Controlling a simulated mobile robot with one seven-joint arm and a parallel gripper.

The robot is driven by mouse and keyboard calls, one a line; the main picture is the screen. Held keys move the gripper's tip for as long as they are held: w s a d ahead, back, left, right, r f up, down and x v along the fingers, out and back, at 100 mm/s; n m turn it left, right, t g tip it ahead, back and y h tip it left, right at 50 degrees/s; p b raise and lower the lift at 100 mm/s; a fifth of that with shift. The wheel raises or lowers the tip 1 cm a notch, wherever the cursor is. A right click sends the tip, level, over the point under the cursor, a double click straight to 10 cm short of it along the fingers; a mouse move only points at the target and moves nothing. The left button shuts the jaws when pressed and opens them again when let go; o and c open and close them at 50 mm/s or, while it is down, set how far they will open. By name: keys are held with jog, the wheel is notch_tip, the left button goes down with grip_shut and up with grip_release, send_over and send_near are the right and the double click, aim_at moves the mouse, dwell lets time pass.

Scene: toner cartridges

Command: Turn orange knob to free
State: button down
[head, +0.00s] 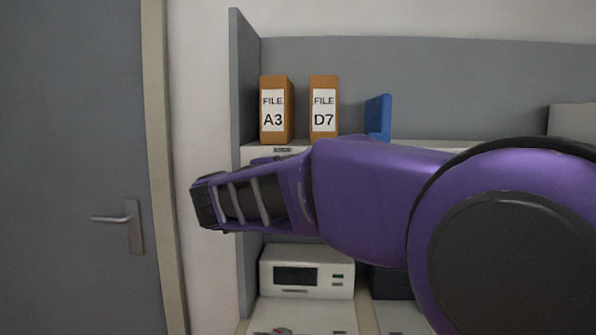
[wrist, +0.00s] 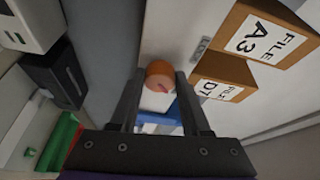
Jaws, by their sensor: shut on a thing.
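The orange knob (wrist: 159,72) shows in the wrist view as a short round piece with a small reddish mark on its face. My gripper (wrist: 162,80) is shut on it, with one dark finger on each side. Which way the knob is turned I cannot tell. In the head view my purple arm covers the middle of the shelf, and the knob and my fingertips are hidden there.
Binders A3 (head: 275,108) and D7 (head: 323,107) stand on the shelf with a blue object (head: 378,117) beside them. A white device (head: 307,271) sits below. A grey door (head: 75,150) is at left. A green cylinder (wrist: 58,142) shows in the wrist view.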

jog(key=shift+c, duration=1.8)
grip_release()
